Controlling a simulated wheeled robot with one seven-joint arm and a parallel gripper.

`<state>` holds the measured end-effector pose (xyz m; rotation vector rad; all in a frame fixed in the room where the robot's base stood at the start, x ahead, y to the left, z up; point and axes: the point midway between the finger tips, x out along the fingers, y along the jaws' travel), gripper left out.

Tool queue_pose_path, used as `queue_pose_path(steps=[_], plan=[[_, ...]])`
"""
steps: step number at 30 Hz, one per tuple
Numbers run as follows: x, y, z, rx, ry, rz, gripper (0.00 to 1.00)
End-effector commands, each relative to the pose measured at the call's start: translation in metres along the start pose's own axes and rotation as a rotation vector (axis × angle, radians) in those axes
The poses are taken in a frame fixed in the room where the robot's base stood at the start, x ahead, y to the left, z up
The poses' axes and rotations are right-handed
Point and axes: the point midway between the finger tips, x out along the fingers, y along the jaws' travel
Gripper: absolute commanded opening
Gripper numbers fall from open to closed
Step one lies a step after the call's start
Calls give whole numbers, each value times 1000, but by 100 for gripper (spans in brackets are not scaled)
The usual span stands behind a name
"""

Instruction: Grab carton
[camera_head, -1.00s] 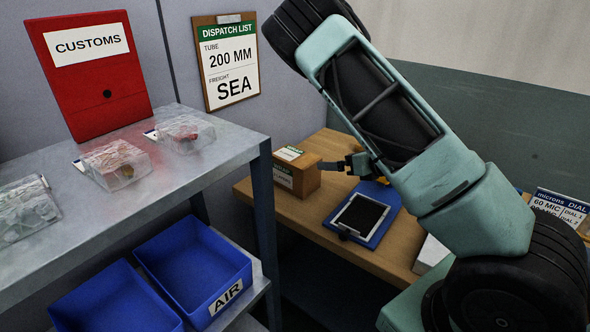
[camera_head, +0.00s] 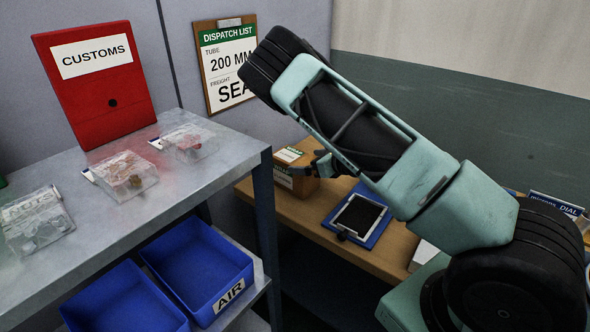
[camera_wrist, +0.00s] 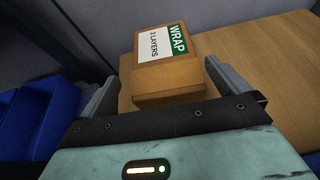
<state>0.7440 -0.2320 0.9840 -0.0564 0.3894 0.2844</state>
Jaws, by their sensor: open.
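The carton (camera_head: 298,186) is a small brown box on the wooden table, against the back wall. My gripper (camera_head: 322,166) is at the carton's right side in the head view, partly hidden behind my arm. In the wrist view my gripper (camera_wrist: 160,88) is open, with one finger left and one finger right of the carton. The carton's near end lies between the fingers. I cannot tell whether either finger touches it.
A blue tray with a dark panel (camera_head: 359,215) lies right of the carton on the wooden table (camera_head: 395,243). A metal shelf (camera_head: 225,160) with clear packs stands left, with blue bins (camera_head: 195,265) below. A dispatch board (camera_head: 226,65) hangs behind.

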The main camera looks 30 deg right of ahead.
Motion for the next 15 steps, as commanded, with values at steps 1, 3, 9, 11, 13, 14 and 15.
queue_pose_path(steps=[1, 3, 9, 11, 13, 14, 15], plan=[[3, 0, 1, 0, 1, 1, 100], [10, -2, 1, 0, 2, 1, 100], [40, -6, 0, 0, 0, 1, 100], [46, -5, -1, 0, 0, 1, 100], [50, -5, -2, 1, 1, -1, 100], [51, -5, -2, 1, 0, -1, 100], [52, -6, -2, 1, 0, -1, 100]])
